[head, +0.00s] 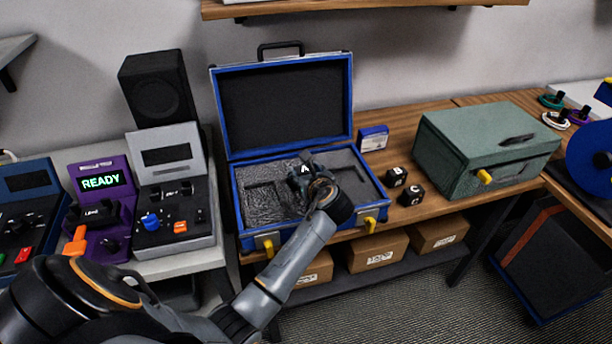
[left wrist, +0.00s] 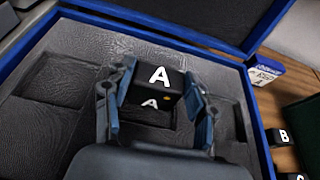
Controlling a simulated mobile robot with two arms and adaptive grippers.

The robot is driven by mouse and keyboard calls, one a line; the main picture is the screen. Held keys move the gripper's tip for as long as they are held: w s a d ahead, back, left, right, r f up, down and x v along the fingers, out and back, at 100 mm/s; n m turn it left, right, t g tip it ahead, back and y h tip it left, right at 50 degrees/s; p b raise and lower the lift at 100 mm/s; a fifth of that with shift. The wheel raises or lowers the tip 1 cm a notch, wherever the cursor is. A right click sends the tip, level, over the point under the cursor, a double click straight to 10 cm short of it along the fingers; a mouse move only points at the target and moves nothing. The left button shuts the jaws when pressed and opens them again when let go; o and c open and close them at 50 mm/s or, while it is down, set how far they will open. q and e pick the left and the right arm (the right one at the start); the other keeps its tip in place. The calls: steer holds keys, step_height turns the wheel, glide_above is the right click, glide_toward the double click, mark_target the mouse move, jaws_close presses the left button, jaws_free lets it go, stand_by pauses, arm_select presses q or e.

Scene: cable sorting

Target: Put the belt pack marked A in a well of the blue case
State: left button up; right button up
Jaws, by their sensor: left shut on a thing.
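The blue case (head: 240,222) stands open on the wooden table, its lid upright at the back. Its grey foam has dark recessed wells, and an empty well (left wrist: 55,80) shows at the left in the left wrist view. My left gripper (head: 305,175) is over the middle of the foam, its fingers on both sides of the black belt pack marked A (left wrist: 160,85). The left gripper (left wrist: 155,100) is shut on this pack. The fingers and the pack hide the foam under them, so I cannot tell whether the pack touches it. My right gripper is not in view.
Belt packs marked B (head: 396,176) and C (head: 411,195) stand right of the case. A small blue and white box (head: 373,138) is by the lid. A green metal box (head: 485,150) is further right. Control consoles (head: 172,195) stand close on the left.

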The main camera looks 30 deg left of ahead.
arm_select(q)
steer(key=shift+f, duration=0.85)
steer(key=shift+f, duration=0.1)
steer(key=o, duration=1.3)
steer(key=shift+s+d+r, duration=0.2)
steer(key=shift+d, duration=0.05)
steer(key=v, duration=1.1)
steer(key=shift+s+d+r, duration=0.15)
